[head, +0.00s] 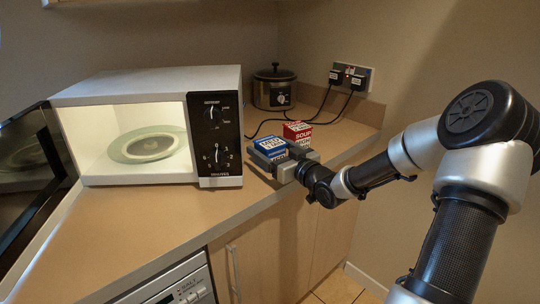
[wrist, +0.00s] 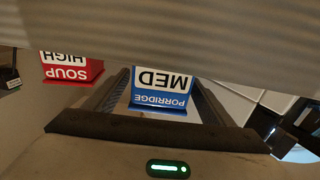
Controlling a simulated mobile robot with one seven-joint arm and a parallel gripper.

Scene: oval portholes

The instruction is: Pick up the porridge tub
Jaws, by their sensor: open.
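The porridge tub (head: 271,147) is a blue and white box on the counter, right of the microwave. In the wrist view its label reads MED PORRIDGE (wrist: 162,90), upside down, and it shows between the two fingers. My gripper (head: 276,161) is at the tub, with its fingers on either side of it. The jaws are open, and whether they touch the tub cannot be told. Part of the tub is hidden behind my gripper in the head view.
A red and white soup tub (head: 297,131) stands just behind and right of the porridge tub; it also shows in the wrist view (wrist: 72,69). An open microwave (head: 217,130) holds a plate (head: 150,144). A slow cooker (head: 273,90) stands at the back. The front-left counter (head: 150,225) is clear.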

